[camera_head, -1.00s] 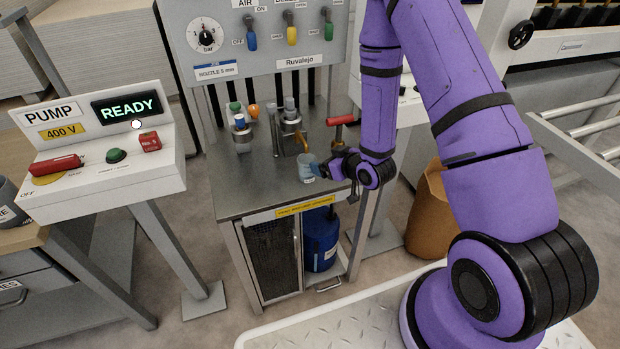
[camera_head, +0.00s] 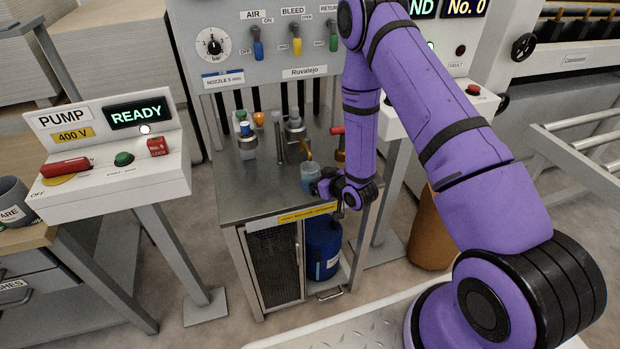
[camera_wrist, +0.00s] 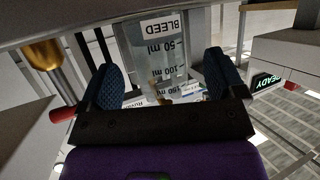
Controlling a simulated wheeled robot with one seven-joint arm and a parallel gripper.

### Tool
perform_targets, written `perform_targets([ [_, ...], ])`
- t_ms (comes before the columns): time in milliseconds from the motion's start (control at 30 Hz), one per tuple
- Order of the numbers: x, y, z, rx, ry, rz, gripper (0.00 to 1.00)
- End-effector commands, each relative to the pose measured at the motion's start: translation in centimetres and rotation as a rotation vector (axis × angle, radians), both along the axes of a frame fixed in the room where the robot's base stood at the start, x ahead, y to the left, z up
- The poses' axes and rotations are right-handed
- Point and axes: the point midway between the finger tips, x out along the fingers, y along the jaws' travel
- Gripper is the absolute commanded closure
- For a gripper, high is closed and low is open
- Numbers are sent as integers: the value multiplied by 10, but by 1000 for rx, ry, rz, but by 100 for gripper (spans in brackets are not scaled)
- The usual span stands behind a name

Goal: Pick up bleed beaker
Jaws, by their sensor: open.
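The bleed beaker (camera_head: 309,174) is a clear, bluish vessel on the metal bench top, near its front right. In the wrist view the beaker (camera_wrist: 165,60) shows its BLEED label and millilitre marks, upside down in the picture. My gripper (camera_head: 316,182) is at the beaker's right side in the head view. In the wrist view my gripper (camera_wrist: 167,78) is open, with one blue-padded finger on each side of the beaker. Small gaps seem to show between the pads and the glass. The beaker's far side is hidden.
A brass tap (camera_head: 305,150) stands just behind the beaker, and a red-handled valve (camera_head: 338,131) is to its right. The bench's front left (camera_head: 250,195) is clear.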

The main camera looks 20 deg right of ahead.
Motion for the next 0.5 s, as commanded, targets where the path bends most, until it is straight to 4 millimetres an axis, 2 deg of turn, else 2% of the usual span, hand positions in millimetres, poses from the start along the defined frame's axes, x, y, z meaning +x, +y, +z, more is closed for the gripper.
perform_targets([
  [233,26,9,-13,0,-1,0,11],
  [500,29,10,-15,0,0,-1,11],
])
